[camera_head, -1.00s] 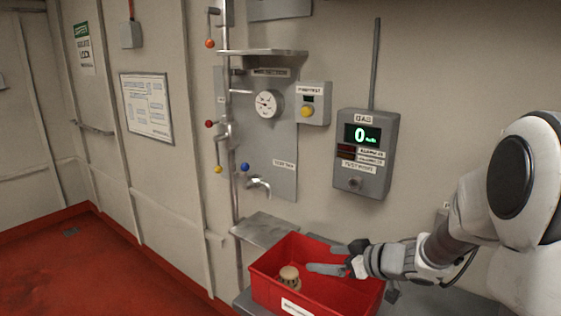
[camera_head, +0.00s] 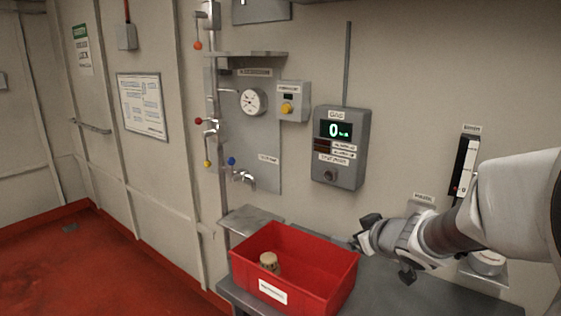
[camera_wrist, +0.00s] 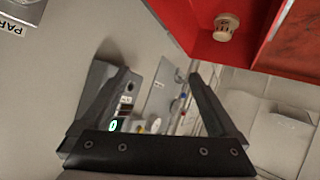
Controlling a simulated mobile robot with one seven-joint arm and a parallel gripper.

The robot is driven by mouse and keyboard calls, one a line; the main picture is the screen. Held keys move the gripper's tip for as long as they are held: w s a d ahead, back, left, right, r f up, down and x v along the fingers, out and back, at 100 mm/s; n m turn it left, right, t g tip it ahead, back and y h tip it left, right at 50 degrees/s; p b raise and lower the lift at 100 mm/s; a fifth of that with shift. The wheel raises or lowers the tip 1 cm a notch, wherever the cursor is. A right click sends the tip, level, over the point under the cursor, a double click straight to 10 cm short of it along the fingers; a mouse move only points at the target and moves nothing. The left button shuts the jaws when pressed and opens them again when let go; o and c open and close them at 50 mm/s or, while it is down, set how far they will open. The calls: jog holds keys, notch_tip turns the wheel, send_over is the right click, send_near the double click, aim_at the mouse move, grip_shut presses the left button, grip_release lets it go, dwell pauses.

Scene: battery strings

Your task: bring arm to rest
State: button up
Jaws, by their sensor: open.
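My gripper (camera_head: 362,238) is at the right rim of the red bin in the head view, at the end of my arm, which reaches in from the right. In the wrist view my gripper (camera_wrist: 158,105) shows its two fingers spread wide with nothing between them. The red bin (camera_head: 335,283) stands on a grey bench and holds a small tan cap-like part (camera_head: 269,262). The part also shows in the wrist view (camera_wrist: 226,26), inside the red bin (camera_wrist: 287,40), clear of the fingers.
A grey gas detector box (camera_head: 340,172) reading 0 hangs on the wall behind my gripper. A panel with a gauge (camera_head: 252,102), valves and a tap (camera_head: 244,178) is left of it. The grey bench (camera_head: 425,290) extends right under my arm. Open red floor (camera_head: 80,265) lies left.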

jog(key=s+d+r+m+g+h, duration=0.1)
jog(key=s+d+r+m+h, duration=0.15)
jog(key=s, duration=0.25)
jog(key=s+d+r+m+g+h, duration=0.1)
jog(key=s+d+r+m+h, duration=0.15)
jog(key=s, duration=0.25)
jog(key=s+a+g+y, duration=0.1)
jog(key=s+a, duration=0.1)
jog(key=s, duration=0.4)
jog(key=s+a+f+g, duration=0.1)
jog(key=s+a, duration=0.2)
jog(key=s, duration=0.3)
jog(key=s+a+f+m+g+y, duration=0.1)
jog(key=s+a+g, duration=0.1)
jog(key=s, duration=0.4)
jog(key=shift+a+y+p, duration=0.3)
jog(key=shift+p, duration=0.1)
